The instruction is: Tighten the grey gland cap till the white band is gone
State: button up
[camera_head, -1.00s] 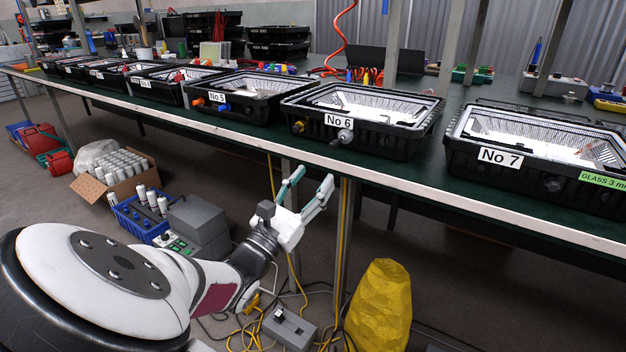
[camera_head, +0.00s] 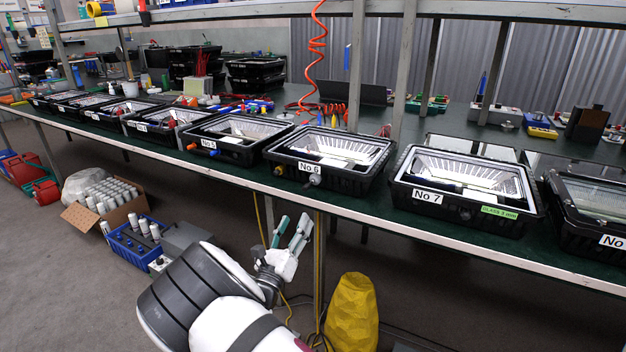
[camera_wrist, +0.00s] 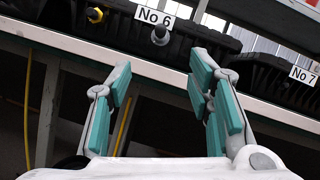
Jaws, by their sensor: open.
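Housing No 7 (camera_head: 410,208) stands to the right, housing No 5 (camera_head: 190,138) with an orange gland to the left. The bench's pale front edge (camera_head: 375,225) runs between my gripper and the housings. A yellow faceted object (camera_head: 352,312) stands below, right of my arm.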

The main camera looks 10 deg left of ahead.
aim_at(314, 181)
jog(key=b+x, duration=0.2)
jog(key=x, duration=1.1)
jog(key=shift+w+d+r+b, duration=0.1)
jog(key=shift+w+r+b, duration=0.05)
jog(key=shift+w+b, duration=0.25)
grip_shut()
